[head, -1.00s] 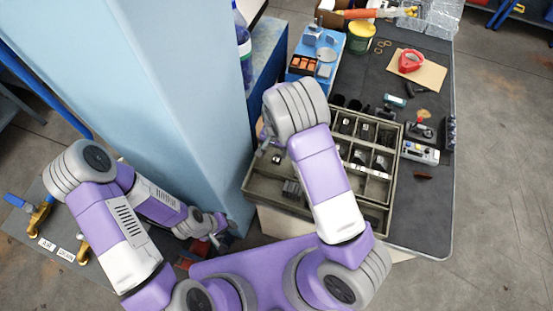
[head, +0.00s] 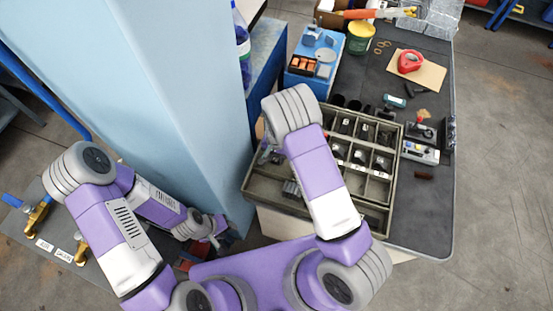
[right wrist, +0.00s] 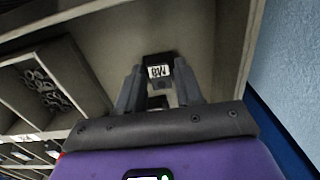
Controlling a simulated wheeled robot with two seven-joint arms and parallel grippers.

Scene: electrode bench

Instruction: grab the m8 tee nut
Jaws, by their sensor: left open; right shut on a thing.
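My right gripper (right wrist: 160,80) is shut on a small dark piece with a white label (right wrist: 158,71), taken as the M8 tee nut. The label's print is upside down and hard to read. In the head view the right gripper (head: 270,156) is down in the large left compartment of the grey-green sorting tray (head: 262,190), with my forearm covering part of the tray. I cannot tell if the piece touches the tray floor. My left gripper (head: 217,228) is open, low beside the blue column and away from the tray.
Small compartments with labelled dark parts (head: 380,163) are to the right; a bin of ring-like parts (right wrist: 45,85) shows in the wrist view. The blue column (head: 170,90) stands close on the left.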

